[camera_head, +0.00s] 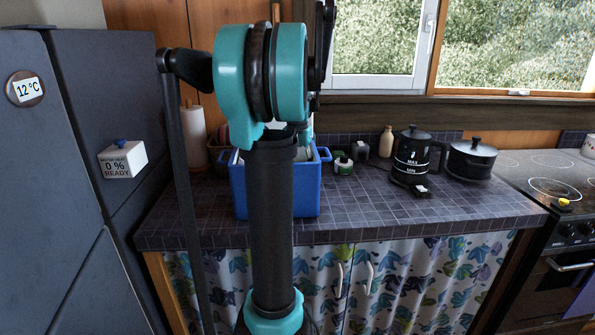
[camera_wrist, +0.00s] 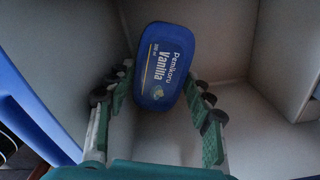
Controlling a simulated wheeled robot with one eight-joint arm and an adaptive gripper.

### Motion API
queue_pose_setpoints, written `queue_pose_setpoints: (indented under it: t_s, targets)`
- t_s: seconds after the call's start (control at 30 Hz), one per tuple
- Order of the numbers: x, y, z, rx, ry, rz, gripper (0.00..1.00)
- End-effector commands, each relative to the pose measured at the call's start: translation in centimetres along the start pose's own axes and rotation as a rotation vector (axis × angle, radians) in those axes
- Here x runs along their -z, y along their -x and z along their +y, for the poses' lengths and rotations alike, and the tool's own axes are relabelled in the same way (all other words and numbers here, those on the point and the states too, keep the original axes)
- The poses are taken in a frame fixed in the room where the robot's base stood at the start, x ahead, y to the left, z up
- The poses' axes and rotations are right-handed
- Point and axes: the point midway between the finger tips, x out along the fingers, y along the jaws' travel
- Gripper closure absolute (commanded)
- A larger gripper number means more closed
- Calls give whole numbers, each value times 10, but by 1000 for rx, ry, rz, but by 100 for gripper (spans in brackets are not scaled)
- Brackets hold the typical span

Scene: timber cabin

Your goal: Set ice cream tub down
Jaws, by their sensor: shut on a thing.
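The ice cream tub (camera_wrist: 168,62) is blue with a "Vanilla" label and shows in the wrist view, lid towards the camera. My gripper (camera_wrist: 160,96) is shut on it, with one green-padded finger on each side. The tub is within the pale interior of the blue cooler box (camera_head: 306,190), whose blue rim (camera_wrist: 28,98) shows at left in the wrist view. I cannot tell whether the tub touches the cooler's floor. In the head view my arm stands in front of the cooler and hides the gripper and the tub.
The cooler stands on the dark tiled counter (camera_head: 400,215). A black kettle (camera_head: 412,155), a pot (camera_head: 471,158) and small items stand to its right. The stove (camera_head: 550,190) is at far right, a paper roll (camera_head: 193,130) and the grey fridge (camera_head: 60,150) at left.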

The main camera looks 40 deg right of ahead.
Motion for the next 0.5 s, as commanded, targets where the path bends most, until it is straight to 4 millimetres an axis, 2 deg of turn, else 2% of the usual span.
queue_pose_setpoints:
  t_s: [0.5]
  targets:
    - [0,-6,0,0,0,0,87]
